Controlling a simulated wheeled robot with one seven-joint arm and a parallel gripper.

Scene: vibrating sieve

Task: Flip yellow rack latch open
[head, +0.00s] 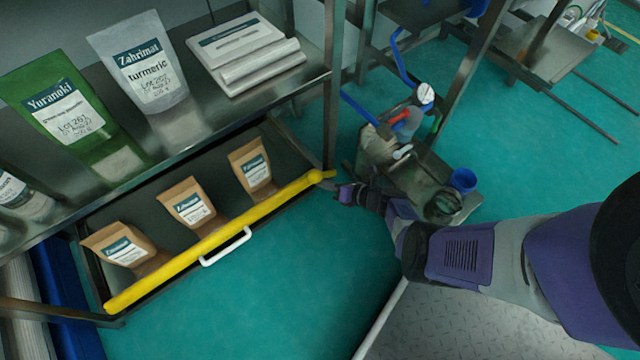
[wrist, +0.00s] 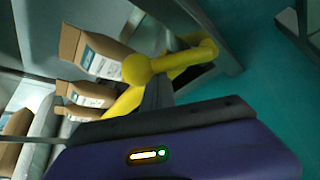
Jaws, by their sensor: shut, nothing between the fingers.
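The yellow latch bar (head: 215,238) lies across the open front of the rack's lower shelf, sloping up to the right in the head view, with a white handle (head: 226,247) near its middle. Its right end sits by the rack's upright. In the wrist view the yellow bar (wrist: 122,103) shows a round knob (wrist: 137,69) and a bent end piece (wrist: 190,57). My gripper (head: 333,188) is shut and empty, close to the bar's right end. In the wrist view its fingers (wrist: 157,88) are just by the knob; I cannot tell whether they touch it.
Several brown pouches (head: 190,203) stand behind the bar. The shelf above holds a green pouch (head: 62,112), a white turmeric pouch (head: 138,68) and white packs (head: 245,50). A cluttered cart (head: 420,178) stands right of the rack. Green floor in front is clear.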

